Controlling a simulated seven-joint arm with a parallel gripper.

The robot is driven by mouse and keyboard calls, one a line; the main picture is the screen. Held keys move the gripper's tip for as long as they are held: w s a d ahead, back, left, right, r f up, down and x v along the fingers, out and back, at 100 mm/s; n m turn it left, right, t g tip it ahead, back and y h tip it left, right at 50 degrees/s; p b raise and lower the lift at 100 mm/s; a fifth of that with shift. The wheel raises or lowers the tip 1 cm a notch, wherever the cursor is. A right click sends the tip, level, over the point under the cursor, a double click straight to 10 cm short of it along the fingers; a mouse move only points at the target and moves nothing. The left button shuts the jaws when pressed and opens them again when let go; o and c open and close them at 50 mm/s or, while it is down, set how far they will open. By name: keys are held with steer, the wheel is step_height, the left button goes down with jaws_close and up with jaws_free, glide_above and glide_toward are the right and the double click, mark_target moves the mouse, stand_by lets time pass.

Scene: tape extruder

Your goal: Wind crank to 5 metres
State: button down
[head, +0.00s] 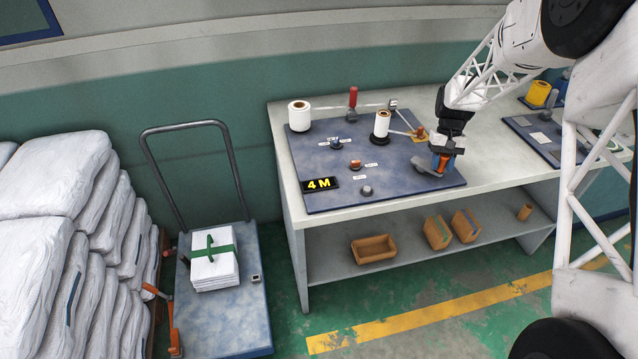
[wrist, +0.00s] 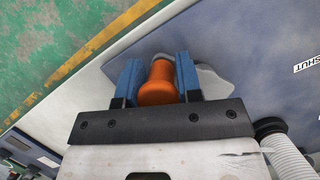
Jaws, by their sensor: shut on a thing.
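The tape extruder is a blue board (head: 325,185) on the workbench. Its black display (head: 320,184) reads "4 M" in yellow. The crank is at the board's right end; its grey arm (head: 428,171) shows beside my gripper (head: 441,162). My gripper points down and is shut on the orange crank handle. The wrist view shows the orange handle (wrist: 158,84) between the two blue fingers. The grey crank arm (wrist: 212,82) is partly hidden under the fingers. White tape spools (head: 299,116) (head: 382,124) stand on the board.
A red-handled lever (head: 352,98), an orange knob (head: 355,164) and a grey knob (head: 366,190) are on the board. A second blue board (head: 540,136) lies at the bench's right. A trolley (head: 215,315) and stacked white sacks (head: 40,220) stand left.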

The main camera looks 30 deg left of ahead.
steer(key=shift+s+a, duration=0.3)
steer(key=shift+s, duration=0.4)
steer(key=shift+s+a, duration=0.1)
steer(key=shift+s+a, duration=0.1)
steer(key=c, duration=0.7)
jaws_free()
steer(key=shift+c, duration=0.2)
steer(key=shift+r, duration=0.25)
steer(key=shift+r, duration=2.7)
